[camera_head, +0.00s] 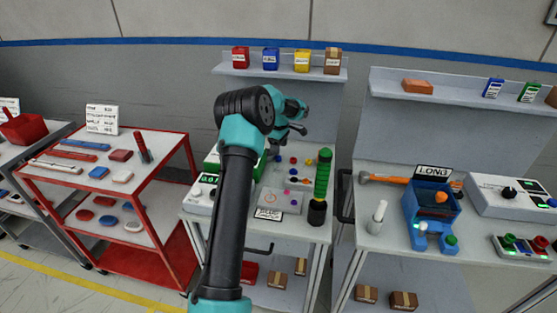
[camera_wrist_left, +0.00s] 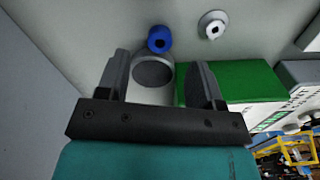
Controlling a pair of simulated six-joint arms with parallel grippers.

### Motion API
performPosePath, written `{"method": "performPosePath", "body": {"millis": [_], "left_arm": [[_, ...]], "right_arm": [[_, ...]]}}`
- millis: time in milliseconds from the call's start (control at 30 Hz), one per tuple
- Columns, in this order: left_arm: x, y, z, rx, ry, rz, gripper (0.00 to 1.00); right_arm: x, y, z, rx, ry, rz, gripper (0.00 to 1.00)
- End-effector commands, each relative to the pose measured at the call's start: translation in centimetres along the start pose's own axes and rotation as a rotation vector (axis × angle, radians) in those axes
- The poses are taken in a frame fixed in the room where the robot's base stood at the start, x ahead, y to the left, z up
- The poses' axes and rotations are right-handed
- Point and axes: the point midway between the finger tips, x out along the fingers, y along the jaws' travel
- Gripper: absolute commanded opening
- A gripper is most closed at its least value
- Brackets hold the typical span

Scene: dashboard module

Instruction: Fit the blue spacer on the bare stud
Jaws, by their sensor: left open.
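In the left wrist view, the blue spacer (camera_wrist_left: 160,39) is a small blue ring with a dark hole. It shows just past the fingertips of my left gripper (camera_wrist_left: 162,62). The gripper is open and nothing is held between its fingers. A round grey disc with a white rim (camera_wrist_left: 153,73) shows between the fingers. In the head view, my left gripper (camera_head: 298,128) is over the back of the middle bench. I cannot tell which part is the bare stud.
A green box (camera_wrist_left: 235,80) is close by the right finger. In the head view, a green stack on a black base (camera_head: 321,175) stands at the bench's right. Small coloured parts lie around a grey plate (camera_head: 290,205). A shelf with boxes (camera_head: 285,72) is behind.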

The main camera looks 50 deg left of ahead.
Motion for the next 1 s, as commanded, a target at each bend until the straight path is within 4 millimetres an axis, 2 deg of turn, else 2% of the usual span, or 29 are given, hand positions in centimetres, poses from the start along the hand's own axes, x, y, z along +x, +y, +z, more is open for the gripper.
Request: {"method": "performPosePath", "body": {"millis": [267, 633, 1000], "left_arm": [[0.5, 0.0, -0.1, 0.0, 0.0, -0.001, 0.61], [4.9, -0.1, -0.4, -0.001, 0.0, -0.001, 0.61], [5.2, 0.0, -0.3, 0.0, 0.0, 0.002, 0.61]], "right_arm": [[0.0, 0.0, 0.0, 0.0, 0.0, 0.0, 0.43], [0.0, 0.0, 0.0, 0.0, 0.0, 0.0, 0.43], [0.0, 0.0, 0.0, 0.0, 0.0, 0.0, 0.43]]}}
